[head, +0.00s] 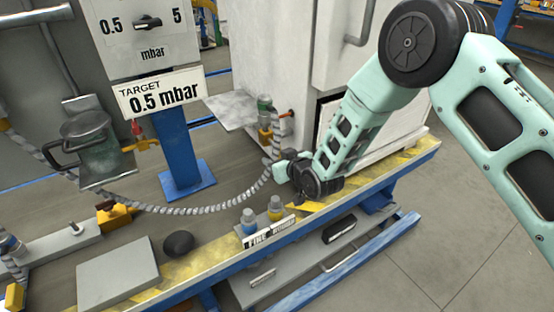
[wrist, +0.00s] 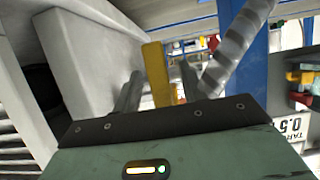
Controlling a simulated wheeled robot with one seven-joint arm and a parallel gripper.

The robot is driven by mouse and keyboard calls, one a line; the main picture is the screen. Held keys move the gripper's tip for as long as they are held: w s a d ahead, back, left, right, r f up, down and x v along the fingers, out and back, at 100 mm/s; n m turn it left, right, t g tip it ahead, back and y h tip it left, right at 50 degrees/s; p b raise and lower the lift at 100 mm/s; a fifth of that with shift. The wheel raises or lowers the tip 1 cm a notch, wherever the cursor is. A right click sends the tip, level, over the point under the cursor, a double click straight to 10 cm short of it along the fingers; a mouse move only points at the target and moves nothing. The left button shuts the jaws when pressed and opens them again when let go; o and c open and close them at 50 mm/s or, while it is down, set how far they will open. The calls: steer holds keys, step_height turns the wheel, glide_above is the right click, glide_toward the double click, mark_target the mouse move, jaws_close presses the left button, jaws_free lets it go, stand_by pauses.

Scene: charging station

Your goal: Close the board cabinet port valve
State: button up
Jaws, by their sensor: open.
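The board cabinet (head: 275,55) is the white box behind the bench top in the head view. Its port valve (head: 265,134), with yellow and red parts, is at its lower left side, above the end of a grey ribbed hose (head: 215,209). My gripper (head: 281,165) is low beside the hose end, just below the valve. In the wrist view my open gripper (wrist: 160,85) has a yellow handle (wrist: 154,72) between its two fingers. I cannot tell whether either finger touches it. The hose (wrist: 238,45) passes close to the right finger.
A gauge panel (head: 150,55) with a target sign (head: 162,93) stands on a blue post (head: 178,150) at left. A black rounded object (head: 178,243) lies nearby. Floor at right is clear.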

jaws_close()
steer(key=shift+s+a+m+g+y+b, duration=0.25)
steer(key=shift+a+m+g+y+b, duration=0.15)
steer(key=shift+m+y+b, duration=0.4)
steer(key=shift+s+a+r+m+y+b, duration=0.4)
steer(key=shift+r+m+y+b, duration=0.5)
steer(key=shift+m, duration=1.1)
steer(key=shift+s+a+r+m+y+b, duration=0.2)
steer(key=shift+a+r+m+y+b, duration=0.25)
steer(key=shift+m+y+b, duration=1.2)
steer(key=shift+s+a+r+m+y+b, duration=0.4)
steer(key=shift+r+m+b, duration=0.4)
steer(key=shift+m, duration=1.55)
steer(key=shift+w, duration=0.1)
jaws_free()
